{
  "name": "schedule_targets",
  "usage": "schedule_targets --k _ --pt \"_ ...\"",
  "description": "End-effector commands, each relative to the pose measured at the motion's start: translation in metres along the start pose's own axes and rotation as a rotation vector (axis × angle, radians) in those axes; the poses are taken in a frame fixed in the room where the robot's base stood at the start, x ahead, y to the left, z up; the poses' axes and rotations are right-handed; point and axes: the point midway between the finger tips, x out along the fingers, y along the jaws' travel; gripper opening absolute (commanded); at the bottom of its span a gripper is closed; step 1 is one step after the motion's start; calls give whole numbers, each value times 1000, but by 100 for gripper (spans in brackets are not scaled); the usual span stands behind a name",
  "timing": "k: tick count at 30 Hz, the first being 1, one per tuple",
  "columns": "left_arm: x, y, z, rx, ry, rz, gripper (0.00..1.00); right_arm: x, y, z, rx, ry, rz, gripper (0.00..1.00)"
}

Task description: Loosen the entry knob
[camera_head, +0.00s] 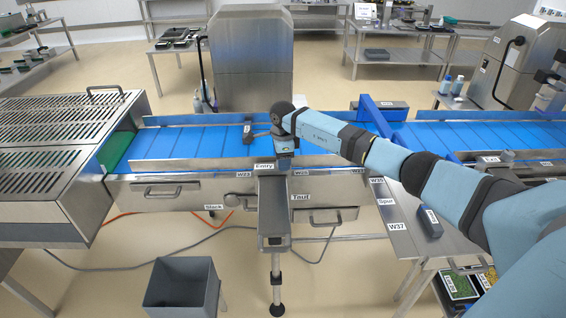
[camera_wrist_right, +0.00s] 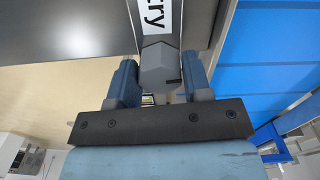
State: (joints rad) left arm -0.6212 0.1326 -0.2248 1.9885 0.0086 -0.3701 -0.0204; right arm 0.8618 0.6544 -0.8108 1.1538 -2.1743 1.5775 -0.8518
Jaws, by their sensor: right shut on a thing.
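The entry knob (camera_wrist_right: 157,62) is a grey, faceted knob just below the "Entry" label in the right wrist view. My right gripper (camera_wrist_right: 160,76) has its two blue fingers on either side of the knob and is shut on it. In the head view, my right gripper (camera_head: 285,147) reaches down at the conveyor's near edge, by the "Entry" label (camera_head: 265,166). There the gripper and wrist mostly hide the knob. My left gripper is not in view.
A blue conveyor belt (camera_head: 190,142) runs behind the gripper, with a blue frame (camera_head: 374,116) across it to the right. A slotted steel housing (camera_head: 60,130) stands at the left. A grey bin (camera_head: 182,285) is on the floor, and a steel side table (camera_head: 400,215) is at the right.

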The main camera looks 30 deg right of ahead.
Motion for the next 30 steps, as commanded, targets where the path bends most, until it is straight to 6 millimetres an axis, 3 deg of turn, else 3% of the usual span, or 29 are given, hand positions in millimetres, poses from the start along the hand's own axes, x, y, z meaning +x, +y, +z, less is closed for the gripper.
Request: schedule_targets --k 8,30 --pt "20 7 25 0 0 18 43 5 -1 -1 -231 1 -3 21" --pt "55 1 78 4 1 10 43 3 0 -1 -935 1 -1 21"
